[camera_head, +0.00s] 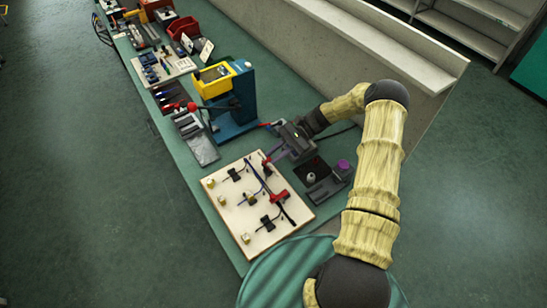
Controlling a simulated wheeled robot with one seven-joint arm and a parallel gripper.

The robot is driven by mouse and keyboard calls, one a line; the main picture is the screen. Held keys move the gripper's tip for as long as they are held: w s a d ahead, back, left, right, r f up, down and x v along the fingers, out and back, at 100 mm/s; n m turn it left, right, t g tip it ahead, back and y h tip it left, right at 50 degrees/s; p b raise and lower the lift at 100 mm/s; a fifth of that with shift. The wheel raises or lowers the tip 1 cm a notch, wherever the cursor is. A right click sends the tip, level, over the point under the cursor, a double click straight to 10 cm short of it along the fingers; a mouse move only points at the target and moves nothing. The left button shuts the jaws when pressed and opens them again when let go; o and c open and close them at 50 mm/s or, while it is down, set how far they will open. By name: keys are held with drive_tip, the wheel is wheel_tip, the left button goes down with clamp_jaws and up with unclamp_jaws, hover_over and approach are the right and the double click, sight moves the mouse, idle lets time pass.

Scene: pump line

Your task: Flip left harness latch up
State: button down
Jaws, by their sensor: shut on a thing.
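The harness board (228,218) is a pale panel lying flat near the front end of the green bench, with dark connectors, thin cables and small yellowish blocks on it. The left harness latch (266,160) is a small red piece at the board's far edge, partly hidden by my gripper. My gripper (270,158) comes in from the right, low over that edge, with its fingers shut on this latch. The latch's exact angle is too small to tell. A second red latch (279,197) sits on the board's right side, apart from my gripper.
A dark tray (325,187) with a purple-topped item stands right of the board, under my arm. A blue press (236,97) with a yellow head stands behind the board. A grey tray (203,150) lies left of it. A low wall runs along the bench's right side.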

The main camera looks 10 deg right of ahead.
idle(0.3)
drive_tip(key=c, duration=1.3)
unclamp_jaws()
drive_tip(key=shift+c, duration=0.2)
drive_tip(key=shift+d, duration=0.1)
drive_tip(key=b+v, duration=0.5)
drive_tip(key=v, duration=1.2)
drive_tip(key=shift+d+r, duration=0.1)
